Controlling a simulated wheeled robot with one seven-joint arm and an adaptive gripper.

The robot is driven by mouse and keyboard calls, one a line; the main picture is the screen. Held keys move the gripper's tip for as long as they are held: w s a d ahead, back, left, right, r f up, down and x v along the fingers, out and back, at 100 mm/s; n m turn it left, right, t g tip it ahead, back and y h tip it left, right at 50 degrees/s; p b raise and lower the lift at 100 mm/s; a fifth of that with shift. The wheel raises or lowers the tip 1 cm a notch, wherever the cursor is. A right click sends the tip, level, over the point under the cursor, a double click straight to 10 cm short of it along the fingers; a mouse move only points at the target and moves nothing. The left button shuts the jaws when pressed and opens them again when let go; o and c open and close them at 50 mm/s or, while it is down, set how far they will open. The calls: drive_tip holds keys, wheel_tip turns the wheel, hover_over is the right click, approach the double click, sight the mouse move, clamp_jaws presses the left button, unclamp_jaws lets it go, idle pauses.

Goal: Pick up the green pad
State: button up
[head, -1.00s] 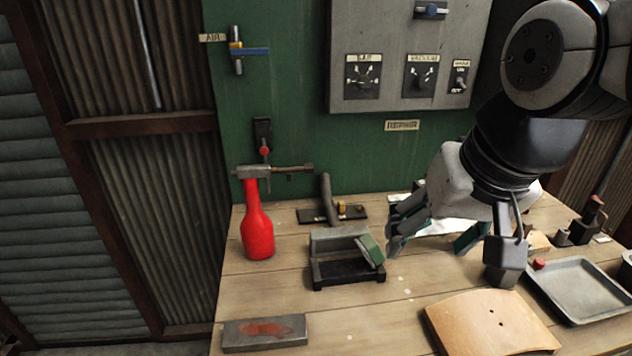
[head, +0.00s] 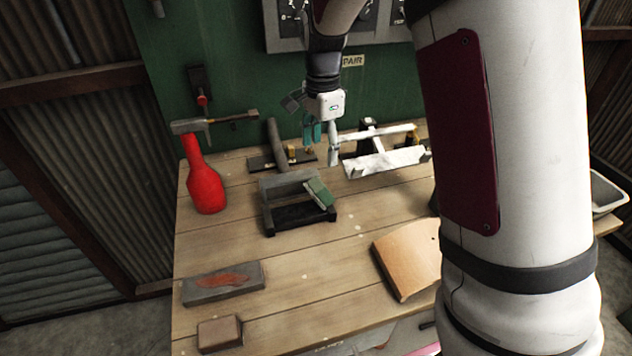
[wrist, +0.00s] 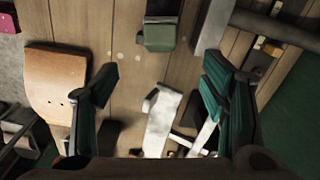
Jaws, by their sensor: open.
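The green pad (head: 320,193) leans, tilted, against the right end of a small dark stand (head: 300,214) with a grey block across its back. In the wrist view the green pad (wrist: 159,37) lies near the top middle, ahead of my fingertips and apart from them. My gripper (head: 322,142) is open and empty, above the back of the bench, behind and above the pad. In the wrist view my gripper (wrist: 158,78) has its teal fingers spread wide. Nothing covers the pad's face.
A white bracket-like piece (head: 387,163) stands right of the stand. A dark rod on a base (head: 278,142) is behind it. A red bottle (head: 204,178) is at left, a tan curved board (head: 408,258) at front right, a grey stone (head: 222,283) at front left. My arm hides the right side.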

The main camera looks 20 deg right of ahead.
sight(320, 190)
wheel_tip(320, 190, down, 8)
drive_tip(key=shift+f+p, duration=0.25)
drive_tip(key=shift+p, duration=0.3)
drive_tip(key=shift+a+f+p, duration=0.1)
drive_tip(key=shift+f+p, duration=0.6)
drive_tip(key=shift+f, duration=2.1)
drive_tip(key=shift+c, duration=0.3)
drive_tip(key=c, duration=1.3)
drive_tip(key=shift+r, duration=0.1)
